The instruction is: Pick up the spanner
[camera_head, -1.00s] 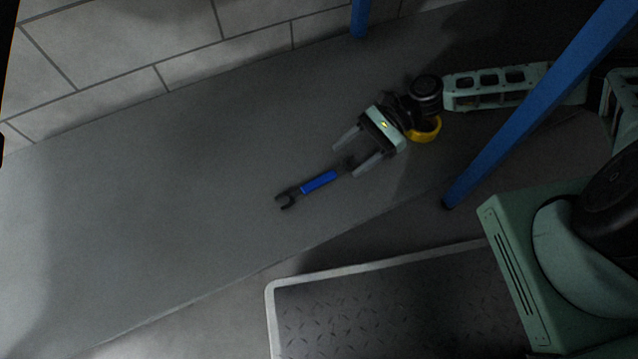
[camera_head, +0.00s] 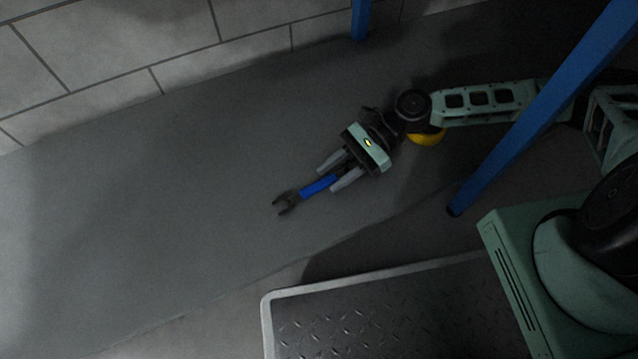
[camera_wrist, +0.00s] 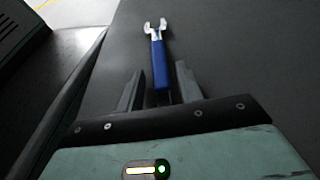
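In the wrist view the spanner (camera_wrist: 159,62) runs up from between the fingers of my gripper (camera_wrist: 155,85). Gaps show between the handle and both fingers, so my gripper is open. The spanner's near end is hidden under my gripper's body.
A blue post (camera_head: 530,115) stands to the right of my gripper, and another blue post (camera_head: 360,20) is at the back by the tiled wall (camera_head: 110,45). A raised metal tread plate (camera_head: 380,315) with a pale rim is at the front. Floor to the left is clear.

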